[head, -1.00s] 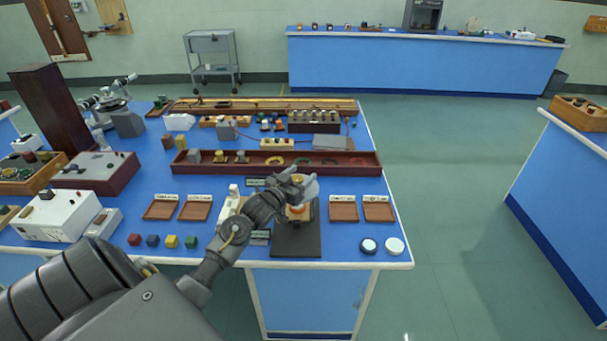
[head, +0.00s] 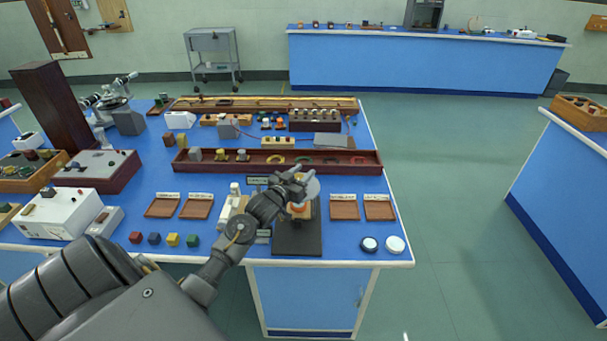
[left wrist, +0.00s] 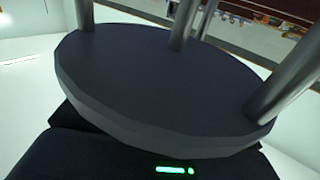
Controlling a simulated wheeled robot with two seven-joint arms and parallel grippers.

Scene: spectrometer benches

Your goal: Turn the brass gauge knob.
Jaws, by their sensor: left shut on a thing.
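My left gripper (head: 299,182) is at the top of a small apparatus on a dark base plate (head: 297,240), near the front edge of the blue bench. Its fingers are shut at the brass gauge knob, which they and the wrist hide. A pale round part (head: 313,188) shows just right of the fingers, and an orange part (head: 301,211) shows below them. The left wrist view shows a dark round disc (left wrist: 160,85) with several metal rods, close up; the fingertips and knob cannot be made out there. My right gripper is not in view.
A white device (head: 229,208) stands close left of the apparatus. Shallow brown trays (head: 344,208) lie on both sides, and small coloured cubes (head: 172,240) lie front left. A long red-brown rack (head: 330,170) stands behind. Two round lidded pots (head: 395,245) sit front right.

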